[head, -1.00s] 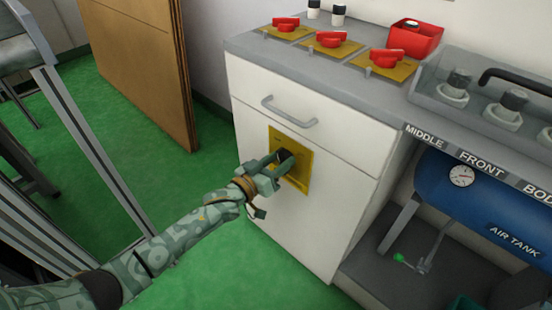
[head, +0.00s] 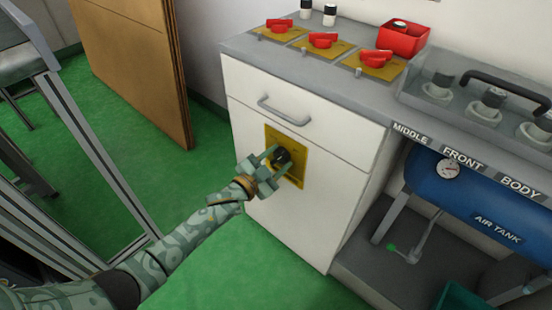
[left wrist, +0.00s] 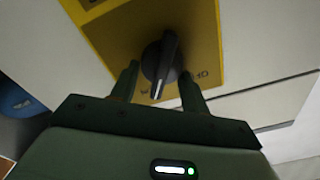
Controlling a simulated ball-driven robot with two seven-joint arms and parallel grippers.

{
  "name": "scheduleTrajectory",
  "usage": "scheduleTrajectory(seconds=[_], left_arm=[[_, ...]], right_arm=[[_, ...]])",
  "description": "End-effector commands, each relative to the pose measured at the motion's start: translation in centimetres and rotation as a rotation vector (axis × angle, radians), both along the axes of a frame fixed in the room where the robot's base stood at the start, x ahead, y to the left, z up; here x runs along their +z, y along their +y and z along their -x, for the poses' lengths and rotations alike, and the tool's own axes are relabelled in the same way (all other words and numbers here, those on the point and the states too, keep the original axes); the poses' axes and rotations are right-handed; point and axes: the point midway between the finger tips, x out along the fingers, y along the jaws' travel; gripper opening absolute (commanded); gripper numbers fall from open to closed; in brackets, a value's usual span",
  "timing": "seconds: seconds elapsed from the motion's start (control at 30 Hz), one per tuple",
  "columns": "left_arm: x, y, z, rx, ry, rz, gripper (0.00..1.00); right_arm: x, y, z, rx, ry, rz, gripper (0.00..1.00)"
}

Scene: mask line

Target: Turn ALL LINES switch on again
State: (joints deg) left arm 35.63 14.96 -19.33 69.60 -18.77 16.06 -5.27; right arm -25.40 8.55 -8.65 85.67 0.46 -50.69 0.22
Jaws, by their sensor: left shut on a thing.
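The switch is a black rotary knob (head: 283,157) on a yellow plate (head: 299,173) on the white cabinet front, below the drawer handle. In the left wrist view the knob (left wrist: 163,58) has a dark raised grip bar, tilted slightly from upright in the picture. Dark lettering on the yellow plate (left wrist: 112,38) is partly hidden and hard to read. My left gripper (head: 272,160) is at the knob, with a finger on either side of it, shut on it. My right gripper is out of view.
Three red valve handles (head: 323,40) on yellow plates and a red box (head: 402,38) stand on the counter (head: 300,65). The drawer handle (head: 283,110) sticks out above the switch. A blue air tank (head: 470,200) is at the right. Green floor (head: 240,270) is clear below.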

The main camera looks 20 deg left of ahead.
Motion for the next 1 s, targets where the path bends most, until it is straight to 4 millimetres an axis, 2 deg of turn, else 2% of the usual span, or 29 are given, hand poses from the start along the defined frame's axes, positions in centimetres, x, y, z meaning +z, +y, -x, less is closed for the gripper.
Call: scheduleTrajectory(seconds=[0.4,0.97,1.0], left_arm=[[-0.39,-0.13,0.13,0.0,-0.059,-0.177,0.23],[-0.43,-0.13,0.14,0.0,-0.067,-0.201,0.23],[-0.43,-0.13,0.14,0.0,-0.067,-0.201,0.57]], right_arm=[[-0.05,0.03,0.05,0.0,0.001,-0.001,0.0],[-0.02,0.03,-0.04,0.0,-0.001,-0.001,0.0],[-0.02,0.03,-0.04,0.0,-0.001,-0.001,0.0]])
